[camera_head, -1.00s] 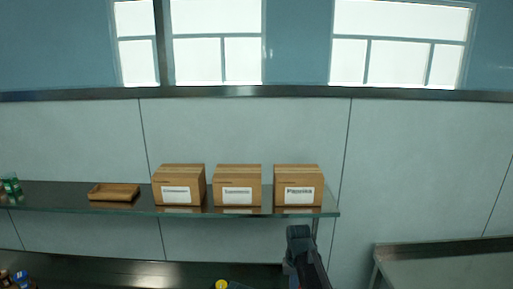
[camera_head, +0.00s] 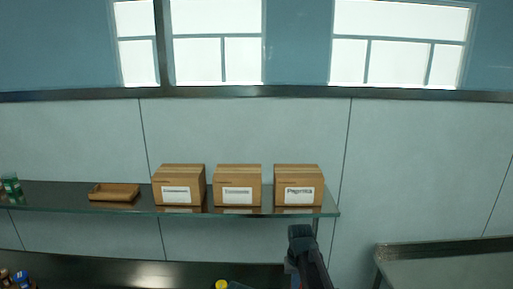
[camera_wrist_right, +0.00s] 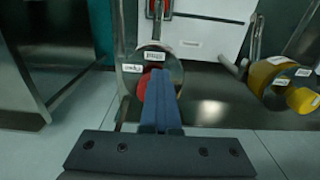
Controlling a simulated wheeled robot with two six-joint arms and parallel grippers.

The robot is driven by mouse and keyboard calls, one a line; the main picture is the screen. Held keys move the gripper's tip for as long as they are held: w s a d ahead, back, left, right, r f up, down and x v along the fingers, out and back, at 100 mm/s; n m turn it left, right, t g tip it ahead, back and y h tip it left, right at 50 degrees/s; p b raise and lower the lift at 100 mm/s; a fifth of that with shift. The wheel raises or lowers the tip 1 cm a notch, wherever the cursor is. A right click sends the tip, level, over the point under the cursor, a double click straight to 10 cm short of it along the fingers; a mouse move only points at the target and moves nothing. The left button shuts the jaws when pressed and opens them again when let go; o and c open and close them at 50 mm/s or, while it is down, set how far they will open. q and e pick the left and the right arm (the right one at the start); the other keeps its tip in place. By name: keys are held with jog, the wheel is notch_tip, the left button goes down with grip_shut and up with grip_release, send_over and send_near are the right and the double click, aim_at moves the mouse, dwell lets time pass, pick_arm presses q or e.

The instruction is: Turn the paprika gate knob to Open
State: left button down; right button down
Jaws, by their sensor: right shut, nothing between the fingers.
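A red knob (camera_wrist_right: 142,88) sits in front of a round metal plate (camera_wrist_right: 172,66) with small white labels in the right wrist view. The labels are too small to read surely, so I cannot tell which way the knob is set. My right gripper (camera_wrist_right: 160,76) has its blue fingers together, with nothing between them. The fingertips overlap the knob's right side in the picture; I cannot tell whether they touch it. My right arm (camera_head: 305,255) shows in the head view, with the knob out of sight there. My left gripper is not in view.
A yellow knob (camera_wrist_right: 302,100) and yellow cylinder (camera_wrist_right: 268,76) are at the right of the wrist view. In the head view, a shelf (camera_head: 70,196) holds several cardboard boxes, the right one labelled Paprika (camera_head: 298,185), and a wooden tray (camera_head: 114,192). A side table (camera_head: 450,265) stands at right.

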jog(key=shift+d, duration=0.6)
jog(key=shift+w+d, duration=0.15)
jog(key=shift+d, duration=0.35)
jog(key=shift+s, duration=0.2)
jog(key=shift+s+d, duration=0.15)
notch_tip(320, 180, up, 6)
jog(key=p, duration=0.6)
